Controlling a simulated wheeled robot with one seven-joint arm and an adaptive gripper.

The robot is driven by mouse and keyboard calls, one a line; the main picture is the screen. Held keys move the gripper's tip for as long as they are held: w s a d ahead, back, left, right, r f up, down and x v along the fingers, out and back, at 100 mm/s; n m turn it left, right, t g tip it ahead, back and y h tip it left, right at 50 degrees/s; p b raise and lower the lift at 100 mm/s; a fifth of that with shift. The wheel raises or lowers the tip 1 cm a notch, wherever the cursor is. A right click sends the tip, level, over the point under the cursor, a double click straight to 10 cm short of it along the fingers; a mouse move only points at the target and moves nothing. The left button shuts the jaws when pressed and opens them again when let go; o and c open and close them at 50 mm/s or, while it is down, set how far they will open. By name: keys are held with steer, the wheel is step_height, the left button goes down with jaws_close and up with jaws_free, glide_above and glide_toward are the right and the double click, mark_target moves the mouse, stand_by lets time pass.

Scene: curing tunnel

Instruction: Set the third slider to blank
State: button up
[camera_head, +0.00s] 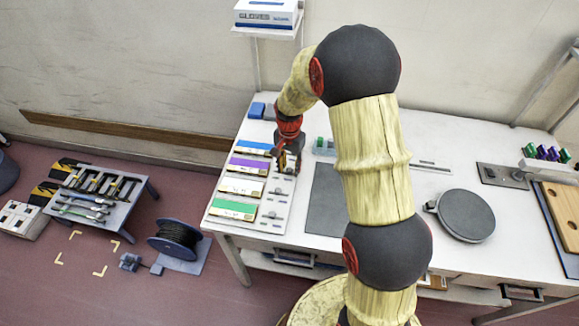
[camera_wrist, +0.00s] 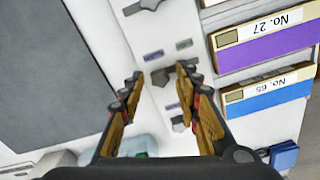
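A pale panel (camera_head: 274,222) on the table holds a column of sliders beside colored boxes. In the wrist view, a dark grey slider knob (camera_wrist: 161,76) lies between my fingertips, beside a small purple label (camera_wrist: 153,56) and a small green label (camera_wrist: 184,44). Another grey knob (camera_wrist: 180,123) is close to the right finger, and a third grey knob (camera_wrist: 146,5) is at the top edge. Which is the third slider, or which position is blank, I cannot tell. My gripper (camera_wrist: 158,81) is open over the panel; it also shows in the head view (camera_head: 288,161). Contact is unclear.
The purple box No. 27 (camera_wrist: 262,52) and blue box No. 65 (camera_wrist: 268,92) lie right of the knobs in the wrist view. A dark grey mat (camera_head: 324,200) lies beside the panel. A round grey plate (camera_head: 466,215) stands farther right.

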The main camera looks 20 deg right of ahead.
jaws_close()
stand_by(0.7)
